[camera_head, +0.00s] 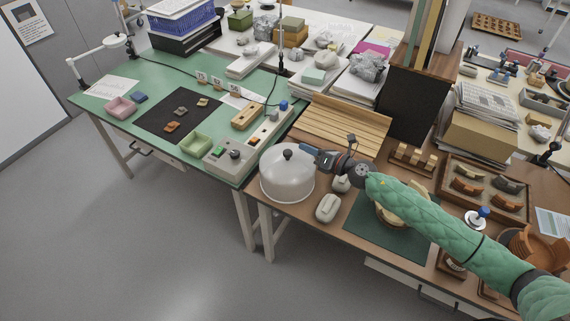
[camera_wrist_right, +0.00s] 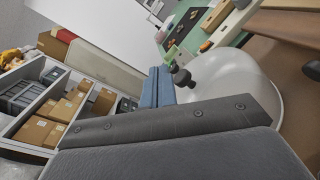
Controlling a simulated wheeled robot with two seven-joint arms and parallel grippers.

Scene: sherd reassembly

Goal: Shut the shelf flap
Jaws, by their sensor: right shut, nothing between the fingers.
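My right gripper (camera_head: 308,149) is shut and empty, beside the black knob of a glass dome (camera_head: 288,175). I cannot tell whether it touches the dome. In the right wrist view its blue fingers (camera_wrist_right: 157,87) are together, with the dome (camera_wrist_right: 225,85) to their right. A slatted wooden panel (camera_head: 345,124) lies sloping behind the gripper, in front of a dark-sided wooden shelf unit (camera_head: 413,103). I cannot tell for sure whether this panel is the shelf flap. My left gripper is not in view.
A green-topped table (camera_head: 150,84) stands at left with a grey control box (camera_head: 229,158). Pale rounded objects (camera_head: 327,208) lie near the dome. A small wooden rack (camera_head: 412,158) and a tray of sherds (camera_head: 484,190) are at right. The floor at lower left is clear.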

